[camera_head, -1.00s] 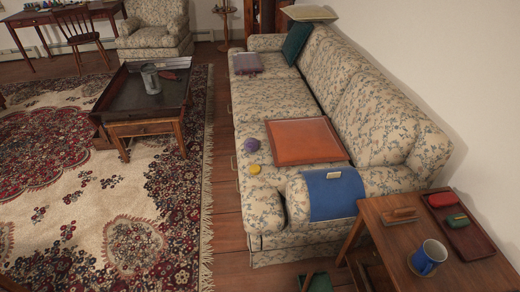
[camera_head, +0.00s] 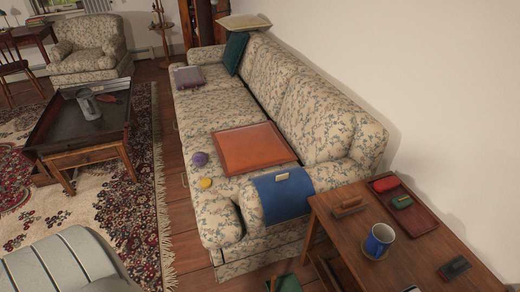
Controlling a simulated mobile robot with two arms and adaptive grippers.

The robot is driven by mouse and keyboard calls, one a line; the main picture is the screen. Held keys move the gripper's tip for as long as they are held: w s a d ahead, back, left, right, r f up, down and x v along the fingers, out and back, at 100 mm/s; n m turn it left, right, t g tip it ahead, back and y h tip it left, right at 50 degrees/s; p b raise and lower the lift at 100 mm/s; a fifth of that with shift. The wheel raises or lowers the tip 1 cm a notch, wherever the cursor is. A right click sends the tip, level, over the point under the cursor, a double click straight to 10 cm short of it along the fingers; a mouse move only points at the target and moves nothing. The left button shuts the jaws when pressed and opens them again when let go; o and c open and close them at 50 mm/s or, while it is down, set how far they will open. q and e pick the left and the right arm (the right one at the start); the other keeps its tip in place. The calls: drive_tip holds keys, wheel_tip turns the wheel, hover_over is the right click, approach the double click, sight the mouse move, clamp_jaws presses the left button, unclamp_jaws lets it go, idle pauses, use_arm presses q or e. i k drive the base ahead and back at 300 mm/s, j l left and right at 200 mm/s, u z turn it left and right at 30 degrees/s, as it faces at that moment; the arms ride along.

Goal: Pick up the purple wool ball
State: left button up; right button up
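The purple wool ball (camera_head: 200,159) rests on the seat of the floral sofa (camera_head: 205,105), near its front edge. A small yellow ball-like item (camera_head: 206,183) lies a little nearer to me on the same seat. An orange-red square cushion or board (camera_head: 252,148) lies just right of the wool ball, apart from it. The wool ball is fully visible with nothing over it. Neither of my grippers shows in the head view.
A wooden side table (camera_head: 350,215) with a blue mug (camera_head: 379,240) and a red tray (camera_head: 415,217) stands at the right. A dark low table (camera_head: 75,155) stands left on the patterned rug (camera_head: 130,215). Bare wooden floor (camera_head: 170,150) runs along the sofa front.

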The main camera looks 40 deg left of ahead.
sight(199, 159)
drive_tip(key=j+z, duration=0.7)
drive_tip(key=j, duration=0.2)
drive_tip(key=k+j+z, duration=0.1)
drive_tip(key=j+z, duration=0.3)
drive_tip(key=k+j, duration=0.1)
drive_tip(key=j, duration=0.3)
drive_tip(key=k+j, duration=0.1)
drive_tip(key=j, duration=0.35)
drive_tip(key=k+j, duration=0.15)
drive_tip(key=j, duration=0.25)
drive_tip(key=k+j, duration=0.1)
drive_tip(key=j, duration=0.35)
drive_tip(key=k+j, duration=0.1)
drive_tip(key=j, duration=0.3)
drive_tip(key=k+j, duration=0.1)
drive_tip(key=j, duration=0.35)
